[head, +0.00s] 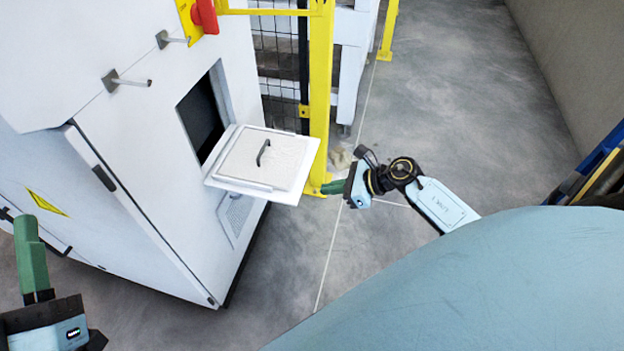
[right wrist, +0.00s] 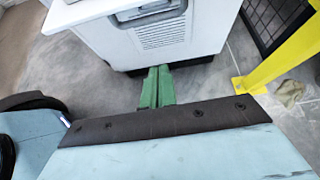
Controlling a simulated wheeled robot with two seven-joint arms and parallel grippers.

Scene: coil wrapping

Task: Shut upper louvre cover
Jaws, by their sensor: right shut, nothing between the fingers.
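The upper louvre cover (head: 240,158) is a white square panel with a dark handle (head: 263,152). It stands open, folded out nearly flat from the lower edge of a dark opening (head: 200,118) in the white cabinet (head: 150,130). My right gripper (head: 332,187) is shut and empty, to the right of the cover's outer edge and apart from it in the picture. Its green fingers (right wrist: 157,87) lie together in the right wrist view, pointing toward the cabinet's base. My left gripper (head: 30,250) is at the lower left, near the cabinet's side; its finger gap cannot be made out.
A lower vent grille (head: 235,216) is below the cover and also shows in the right wrist view (right wrist: 170,33). A yellow post (head: 320,90) with mesh fence stands behind the cover. A red switch (head: 205,15) and metal pegs (head: 125,82) stick out above. Grey floor (head: 440,90) is open at right.

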